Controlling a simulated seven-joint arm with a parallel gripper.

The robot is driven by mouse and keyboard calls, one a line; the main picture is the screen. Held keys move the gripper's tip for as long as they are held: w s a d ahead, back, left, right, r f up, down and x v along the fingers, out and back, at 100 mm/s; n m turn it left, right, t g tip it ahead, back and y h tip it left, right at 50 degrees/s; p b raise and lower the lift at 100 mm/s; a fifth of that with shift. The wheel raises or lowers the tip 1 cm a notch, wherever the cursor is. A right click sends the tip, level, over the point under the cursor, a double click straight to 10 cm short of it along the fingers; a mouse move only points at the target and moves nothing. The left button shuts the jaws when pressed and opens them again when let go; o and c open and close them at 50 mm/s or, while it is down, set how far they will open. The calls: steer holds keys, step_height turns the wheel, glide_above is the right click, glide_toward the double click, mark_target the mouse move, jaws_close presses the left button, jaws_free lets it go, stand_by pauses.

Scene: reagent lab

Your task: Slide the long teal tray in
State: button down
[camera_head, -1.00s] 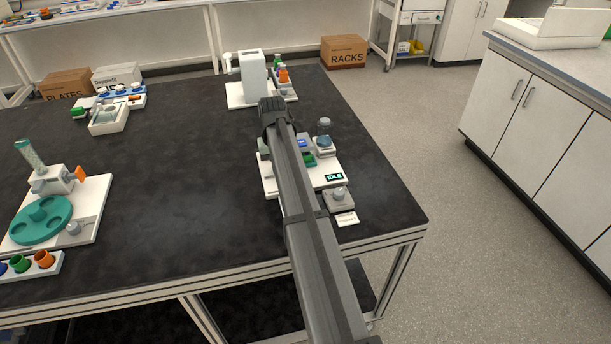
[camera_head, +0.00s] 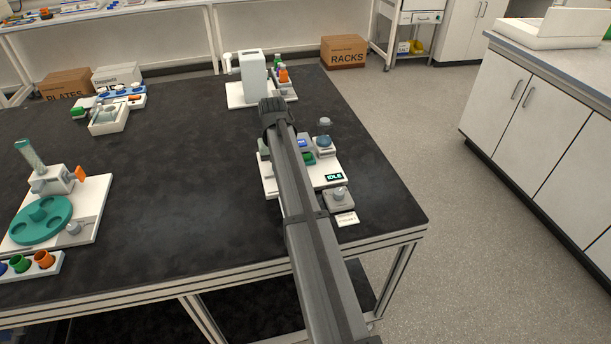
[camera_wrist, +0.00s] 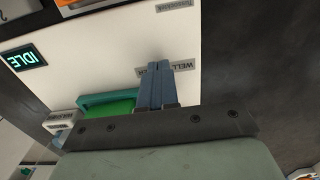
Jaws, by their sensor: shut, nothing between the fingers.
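In the wrist view the teal tray (camera_wrist: 96,99), with a bright green piece (camera_wrist: 112,109) in it, shows just left of my gripper (camera_wrist: 158,66). It is partly hidden by the gripper body, so its full length does not show. The two blue-grey fingers are together with nothing between them. I cannot tell whether a finger touches the tray. In the head view my arm covers the gripper and most of this device; a green bit (camera_head: 309,158) shows beside the arm.
The device's display (camera_head: 334,177) reads IDLE; a grey block with a knob (camera_head: 338,197) sits in front of it. A white machine (camera_head: 252,75) stands behind. A teal round carousel (camera_head: 40,218) is at the left. The bench's middle (camera_head: 180,150) is clear.

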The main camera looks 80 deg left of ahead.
steer(key=shift+r, duration=0.15)
step_height(320, 180, up, 7)
stand_by(0.9)
stand_by(0.4)
